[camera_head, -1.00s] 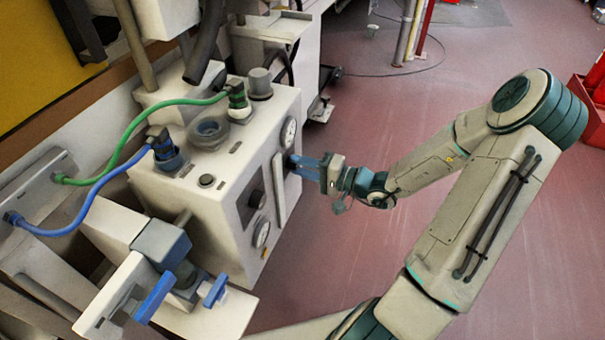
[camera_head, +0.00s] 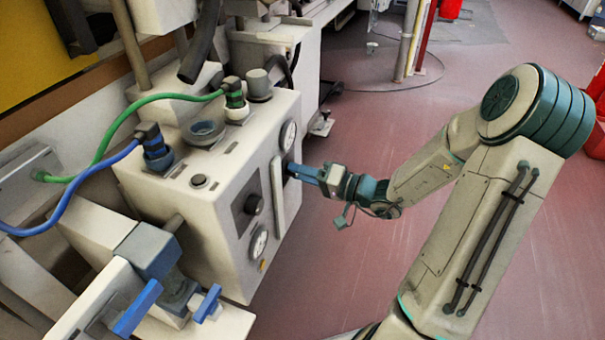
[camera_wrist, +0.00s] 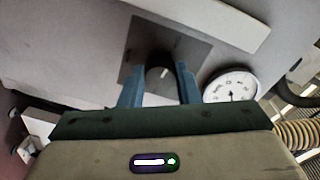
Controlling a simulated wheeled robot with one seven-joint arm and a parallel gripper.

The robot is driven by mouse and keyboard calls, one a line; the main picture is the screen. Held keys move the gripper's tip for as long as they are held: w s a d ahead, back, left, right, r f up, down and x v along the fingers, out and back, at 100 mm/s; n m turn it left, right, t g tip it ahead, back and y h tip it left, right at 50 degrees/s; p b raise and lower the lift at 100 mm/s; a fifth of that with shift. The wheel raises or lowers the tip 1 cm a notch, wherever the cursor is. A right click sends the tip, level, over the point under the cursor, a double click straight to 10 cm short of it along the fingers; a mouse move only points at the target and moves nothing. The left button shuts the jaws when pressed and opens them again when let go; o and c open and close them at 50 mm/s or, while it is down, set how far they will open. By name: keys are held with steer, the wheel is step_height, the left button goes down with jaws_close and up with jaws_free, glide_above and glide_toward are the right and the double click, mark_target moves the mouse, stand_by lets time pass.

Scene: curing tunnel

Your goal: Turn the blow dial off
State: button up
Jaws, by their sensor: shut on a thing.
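The pale machine box (camera_head: 215,236) carries two dark dials on its front panel. One dial (camera_head: 254,204) shows in the head view, left of a long upright bar. The other dial (camera_wrist: 160,74) shows in the wrist view, on a dark square plate with a short white pointer mark; its labels are too blurred to read. My gripper (camera_head: 296,171), with blue fingers, reaches the panel right of the bar, below the upper gauge. In the wrist view my gripper (camera_wrist: 160,84) has its fingers on either side of this dial, shut on it. In the head view the fingers hide this dial.
A round gauge (camera_wrist: 231,86) sits close beside the gripped dial. The upright bar (camera_head: 278,196) stands close to my fingers. The reddish floor (camera_head: 330,262) beside the box is clear.

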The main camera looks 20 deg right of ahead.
steer(key=shift+s+f, duration=0.1)
steer(key=o, duration=1)
steer(key=shift+c, duration=0.2)
steer(key=p+v, duration=0.2)
steer(key=v, duration=1.2)
steer(key=shift+p, duration=0.35)
steer(key=shift+a, duration=0.1)
